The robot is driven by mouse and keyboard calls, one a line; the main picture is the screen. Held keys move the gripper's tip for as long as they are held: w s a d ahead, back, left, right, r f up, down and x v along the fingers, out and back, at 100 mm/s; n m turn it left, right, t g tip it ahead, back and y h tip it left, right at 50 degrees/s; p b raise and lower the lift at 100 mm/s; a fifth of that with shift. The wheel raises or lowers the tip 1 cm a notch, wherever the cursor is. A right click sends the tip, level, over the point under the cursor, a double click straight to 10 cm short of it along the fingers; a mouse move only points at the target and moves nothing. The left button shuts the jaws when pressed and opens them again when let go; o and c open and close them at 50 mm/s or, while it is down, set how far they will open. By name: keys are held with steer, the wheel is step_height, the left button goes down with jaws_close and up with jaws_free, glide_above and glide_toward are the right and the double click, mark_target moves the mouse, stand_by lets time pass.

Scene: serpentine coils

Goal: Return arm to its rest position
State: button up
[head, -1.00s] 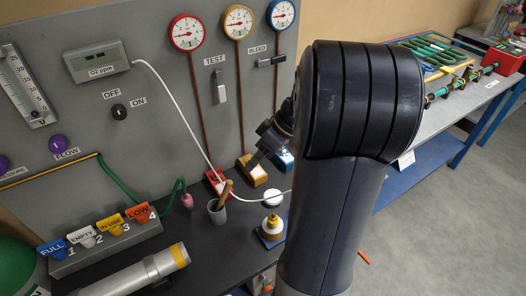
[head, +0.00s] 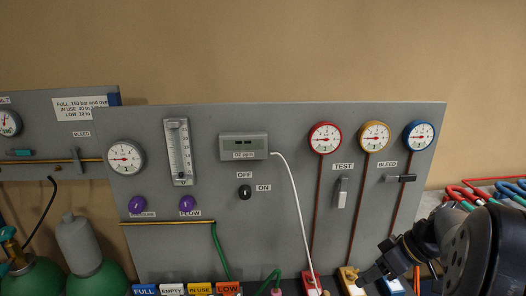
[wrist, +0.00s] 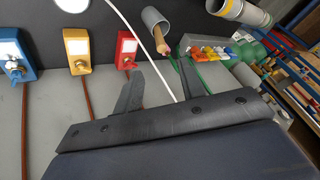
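My arm (head: 465,250) shows at the lower right of the head view, in front of the grey panel's right end. My gripper (wrist: 160,68) is in the wrist view with its two dark fingers apart and nothing held between them. In the head view the gripper end (head: 366,275) is near the yellow block (head: 348,277), below the gauges. I cannot tell from the views how far it is from the block.
The grey panel (head: 270,210) carries gauges, a flowmeter and switches. A white cable (wrist: 133,28) runs past the fingers. A grey cup (wrist: 153,17) with a wooden-handled tool, plus red (wrist: 126,50), yellow (wrist: 78,52) and blue (wrist: 17,50) blocks, lie beyond them.

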steer(key=x, duration=1.1)
steer(key=shift+f, duration=0.4)
steer(key=shift+a+f, duration=0.1)
